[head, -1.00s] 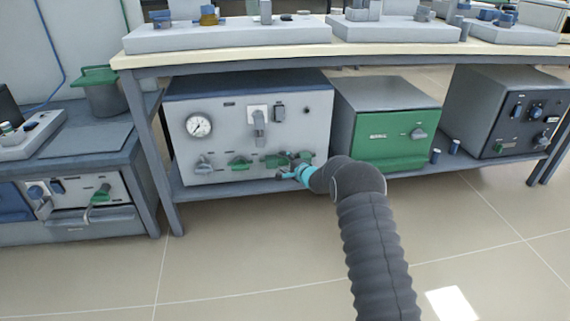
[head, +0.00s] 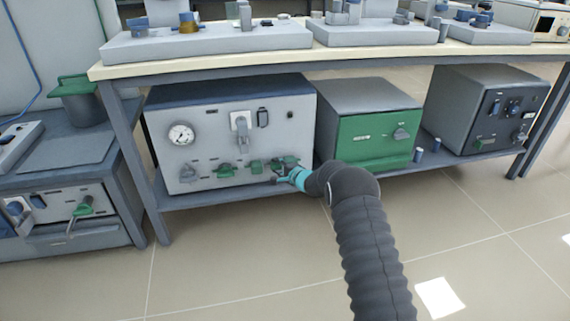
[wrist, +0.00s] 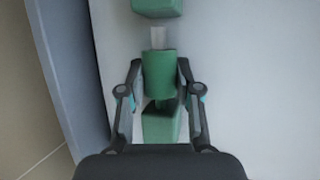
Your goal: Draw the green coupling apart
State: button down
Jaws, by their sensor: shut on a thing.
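The green coupling is low on the right of the white furnace front (head: 215,140). In the wrist view its held part, a green cylinder (wrist: 158,74), sits between the fingers of my gripper (wrist: 158,92). A short pale piece (wrist: 158,38) shows between this cylinder and a green block (wrist: 157,7) at the top edge. Another green block (wrist: 161,126) shows below the cylinder, partly hidden by my gripper. In the head view my gripper (head: 282,172) is at the furnace front, right of a green block (head: 256,167); my wrist hides part of the area.
A green valve handle (head: 225,169) is left of the coupling on the same panel. A green-fronted furnace (head: 375,138) stands to the right on the same shelf (head: 215,193). The tiled floor in front is open.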

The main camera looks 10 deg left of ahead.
jog(key=shift+w+d, duration=0.1)
jog(key=shift+d, duration=0.15)
jog(key=c, duration=0.8)
grip_release()
jog(key=shift+w+d, duration=0.1)
jog(key=shift+d, duration=0.1)
jog(key=shift+a, duration=0.35)
jog(key=v, duration=1.2)
